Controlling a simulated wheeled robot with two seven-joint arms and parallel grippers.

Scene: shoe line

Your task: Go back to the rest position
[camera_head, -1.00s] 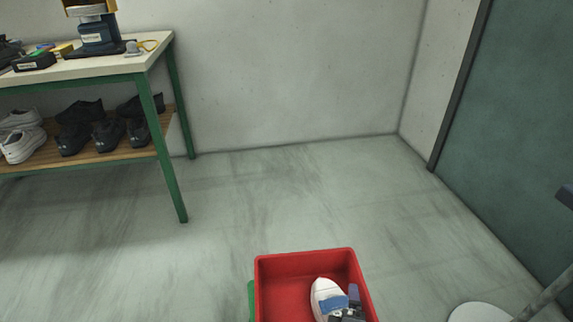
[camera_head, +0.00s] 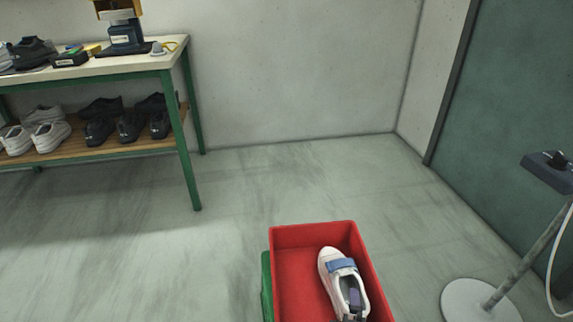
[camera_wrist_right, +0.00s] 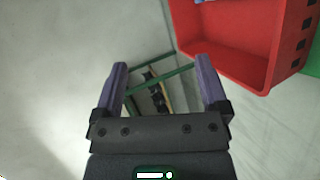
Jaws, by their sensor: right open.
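My right gripper (camera_wrist_right: 160,62) shows in the right wrist view. Its two purple fingers are spread apart with nothing between them. Beyond the fingers lie floor and a distant green-framed table. A red crate (camera_wrist_right: 228,52) is past the right finger, apart from it as far as I can tell. In the head view the red crate (camera_head: 296,236) is at the bottom, and a white shoe (camera_head: 328,270) with a blue band (camera_head: 342,265) lies in it.
A green-legged workbench (camera_head: 188,165) stands at the left, with shoes and tools on top and several shoes on its wooden shelf (camera_head: 75,150). A post on a round base (camera_head: 470,300) stands at the right. Floor (camera_head: 230,185) between is clear.

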